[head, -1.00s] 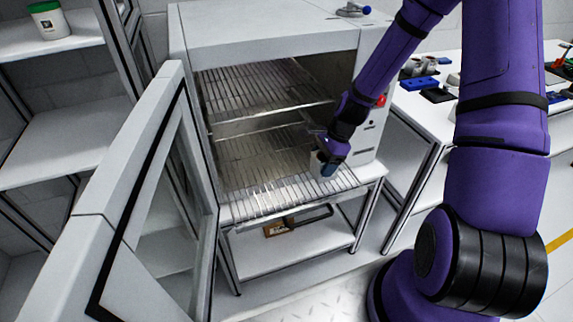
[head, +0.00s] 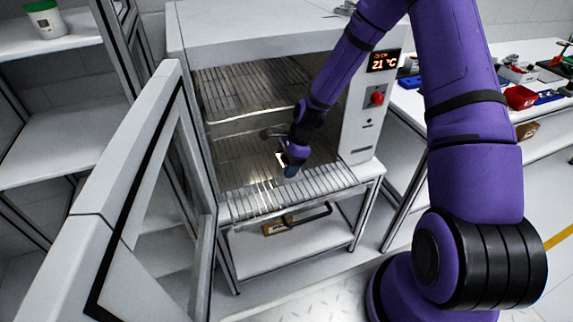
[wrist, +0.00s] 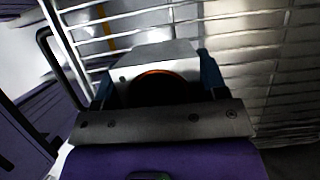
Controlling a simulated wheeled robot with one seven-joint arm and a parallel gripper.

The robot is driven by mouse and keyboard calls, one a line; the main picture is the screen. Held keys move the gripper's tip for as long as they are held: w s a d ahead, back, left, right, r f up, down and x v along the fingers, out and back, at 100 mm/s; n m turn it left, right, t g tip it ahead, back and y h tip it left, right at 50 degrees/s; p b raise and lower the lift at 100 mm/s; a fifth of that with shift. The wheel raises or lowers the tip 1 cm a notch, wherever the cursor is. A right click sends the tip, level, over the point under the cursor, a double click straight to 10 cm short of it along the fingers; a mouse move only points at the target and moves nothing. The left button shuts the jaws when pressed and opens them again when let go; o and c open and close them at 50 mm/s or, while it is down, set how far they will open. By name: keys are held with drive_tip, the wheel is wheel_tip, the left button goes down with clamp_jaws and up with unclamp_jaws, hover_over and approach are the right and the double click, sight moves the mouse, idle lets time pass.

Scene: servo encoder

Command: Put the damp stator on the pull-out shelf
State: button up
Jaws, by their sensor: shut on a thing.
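My gripper (head: 291,168) is inside the front of the open oven, over the pull-out wire shelf (head: 325,180). In the wrist view my gripper (wrist: 158,82) has its blue fingers on both sides of the stator (wrist: 165,55), a pale grey block with a dark round bore and an orange ring. The fingers are shut on it. In the head view the stator is mostly hidden by my gripper. The shelf bars (wrist: 140,18) pass beyond the stator in the wrist view; I cannot tell whether it touches them.
An upper wire rack (head: 240,95) is above the shelf. The open oven door (head: 130,190) stands at the left. The control panel (head: 375,100) reads 21 °C at the right. The left part of the shelf is clear. A brown item (head: 277,228) lies below the oven.

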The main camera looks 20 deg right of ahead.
drive_tip(key=shift+f, duration=0.2)
drive_tip(key=o, duration=1.3)
drive_tip(key=s+d+r+n+h, duration=0.1)
drive_tip(key=s+d+r+n, duration=0.15)
drive_tip(key=r, duration=0.85)
drive_tip(key=s+d+r+n+h, duration=0.1)
drive_tip(key=s+d+r+n, duration=0.15)
drive_tip(key=r, duration=0.85)
drive_tip(key=s+r+n+t+h, duration=0.1)
drive_tip(key=s+r+n+t, duration=0.1)
drive_tip(key=s+r+n, duration=0.4)
drive_tip(key=s+d+r+n+t+h, duration=0.1)
drive_tip(key=s+r+n+t, duration=0.2)
drive_tip(key=s+r+n, duration=0.4)
drive_tip(key=s+r, duration=0.7)
drive_tip(key=s, duration=0.4)
drive_tip(key=shift+s+d+r+h, duration=0.15)
drive_tip(key=shift+s+d+h, duration=0.15)
